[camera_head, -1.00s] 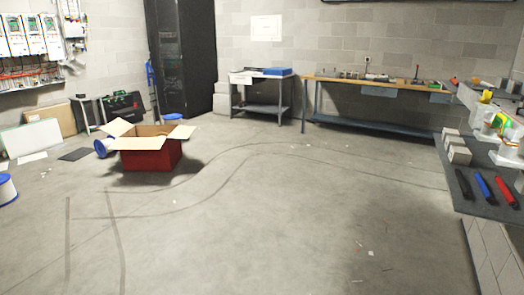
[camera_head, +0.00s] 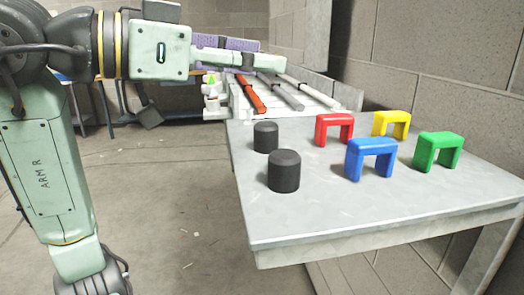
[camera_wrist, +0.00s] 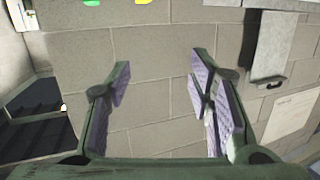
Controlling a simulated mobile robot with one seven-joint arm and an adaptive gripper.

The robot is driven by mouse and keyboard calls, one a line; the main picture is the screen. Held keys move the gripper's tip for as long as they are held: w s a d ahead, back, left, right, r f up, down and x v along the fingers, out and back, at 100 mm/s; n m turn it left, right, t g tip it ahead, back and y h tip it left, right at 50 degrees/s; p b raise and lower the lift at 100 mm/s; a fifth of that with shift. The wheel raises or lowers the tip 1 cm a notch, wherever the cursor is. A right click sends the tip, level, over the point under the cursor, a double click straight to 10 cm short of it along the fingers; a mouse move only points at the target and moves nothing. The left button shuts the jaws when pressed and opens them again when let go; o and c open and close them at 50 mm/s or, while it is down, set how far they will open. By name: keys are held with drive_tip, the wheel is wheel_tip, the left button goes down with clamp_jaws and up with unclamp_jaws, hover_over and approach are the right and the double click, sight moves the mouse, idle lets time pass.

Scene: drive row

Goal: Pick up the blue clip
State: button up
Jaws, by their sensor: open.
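The blue clip (camera_head: 371,158) is a squared arch standing on its two legs on the grey table (camera_head: 330,215) in the head view. A red clip (camera_head: 334,129) and a yellow clip (camera_head: 391,124) stand behind it, and a green clip (camera_head: 438,151) stands to its right. My gripper (camera_head: 262,54) is up at the top of the head view, apart from the clips and to the upper left of the blue one. In the wrist view my gripper (camera_wrist: 160,80) is open, with nothing between its purple-padded fingers. The blue clip does not show in the wrist view.
Two black cylinders (camera_head: 283,171) (camera_head: 265,137) stand left of the blue clip. Behind the table, red and grey bars (camera_head: 252,95) lie on a white surface. A block wall (camera_head: 440,70) rises close along the right. The table's front is bare.

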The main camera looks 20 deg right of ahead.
sight(371, 141)
drive_tip(key=s+f+m+g+y, duration=0.1)
drive_tip(key=s, duration=0.1)
drive_tip(key=s+d+f+m+g+y, duration=0.1)
drive_tip(key=s, duration=0.1)
drive_tip(key=s+d+f+m+g+y, duration=0.1)
drive_tip(key=s+f+g+y, duration=0.1)
drive_tip(key=s, duration=0.1)
drive_tip(key=shift+d, duration=0.1)
drive_tip(key=x, duration=0.4)
drive_tip(key=shift+s+d+f, duration=0.15)
drive_tip(key=shift+s+f, duration=0.05)
drive_tip(key=shift+f, duration=0.1)
drive_tip(key=shift+r+p+x, duration=0.2)
drive_tip(key=shift+p+x, duration=0.45)
drive_tip(key=shift+x, duration=2.3)
drive_tip(key=shift+d, duration=0.1)
drive_tip(key=shift+c, duration=0.4)
drive_tip(key=c, duration=1)
